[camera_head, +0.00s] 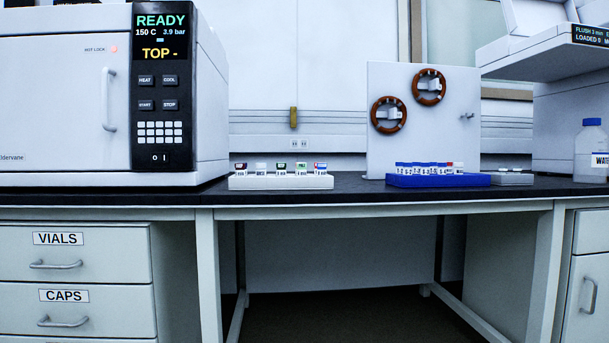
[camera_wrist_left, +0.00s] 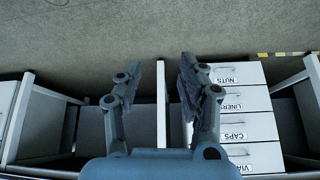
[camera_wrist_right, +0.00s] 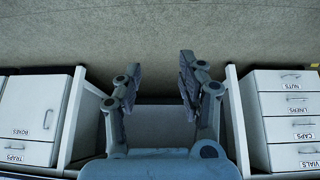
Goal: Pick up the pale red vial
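A blue rack (camera_head: 440,180) on the black bench top, right of centre in the head view, holds a row of small vials with mostly blue caps. One vial (camera_head: 450,167) near its right end shows red at the top. A white rack (camera_head: 281,182) to the left holds several vials with different coloured marks, including one with red and blue at its right end (camera_head: 320,168). I cannot tell which vial is the pale red one. My left gripper (camera_wrist_left: 159,75) and my right gripper (camera_wrist_right: 159,75) are open and empty over the floor; neither shows in the head view.
An oven-like instrument (camera_head: 65,90) stands on the left of the bench. A white panel with two brown rings (camera_head: 409,101) stands behind the blue rack. A small grey tray (camera_head: 512,178) and a bottle (camera_head: 591,150) are at right. The bench top (camera_head: 350,192) is clear between the racks.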

